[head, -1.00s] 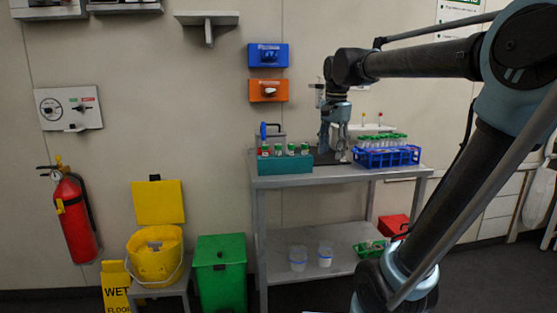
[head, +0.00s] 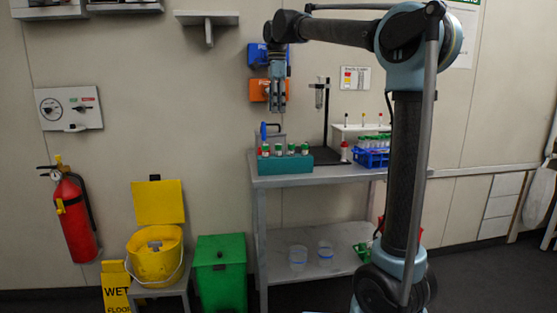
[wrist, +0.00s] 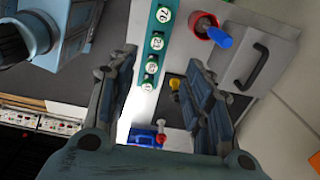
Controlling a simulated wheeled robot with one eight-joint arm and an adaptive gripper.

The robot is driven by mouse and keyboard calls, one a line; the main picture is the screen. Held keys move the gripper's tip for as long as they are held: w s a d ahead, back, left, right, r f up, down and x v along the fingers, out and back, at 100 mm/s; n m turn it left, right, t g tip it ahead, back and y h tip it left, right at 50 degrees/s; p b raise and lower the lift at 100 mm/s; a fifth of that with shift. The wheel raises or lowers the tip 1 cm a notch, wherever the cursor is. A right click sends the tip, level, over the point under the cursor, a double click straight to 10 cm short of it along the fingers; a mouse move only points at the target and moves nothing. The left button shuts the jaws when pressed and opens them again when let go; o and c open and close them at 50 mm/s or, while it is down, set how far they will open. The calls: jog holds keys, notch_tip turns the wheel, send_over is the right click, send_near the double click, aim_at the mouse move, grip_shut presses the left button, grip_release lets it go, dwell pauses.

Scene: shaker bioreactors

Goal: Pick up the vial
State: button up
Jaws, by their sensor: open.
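Several vials with green caps (head: 291,149) stand upright in a teal rack (head: 285,165) at the left of the grey table. In the wrist view their round numbered tops (wrist: 164,14) line up along the teal rack (wrist: 145,43). My gripper (head: 277,108) hangs pointing down, well above the rack, in front of the orange wall box. In the wrist view my gripper (wrist: 163,65) is open, with nothing between its fingers. The vials' lower parts are hidden in the rack. I cannot tell which vial the task means.
A blue rack of tubes (head: 371,159) stands at the table's right, partly behind my arm. A grey-handled box with a blue item (head: 270,132) stands behind the teal rack.

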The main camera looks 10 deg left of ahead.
send_over(278, 149)
jog(key=w, duration=0.2)
jog(key=f, duration=1.1)
jog(key=shift+s+a, duration=0.15)
jog(key=shift+a, duration=0.05)
jog(key=shift+s+d+f, duration=0.1)
jog(key=shift+f, duration=1.3)
jog(key=shift+d+f, duration=0.1)
jog(key=shift+f, duration=1.25)
jog(key=shift+c, duration=0.2)
jog(key=c, duration=0.9)
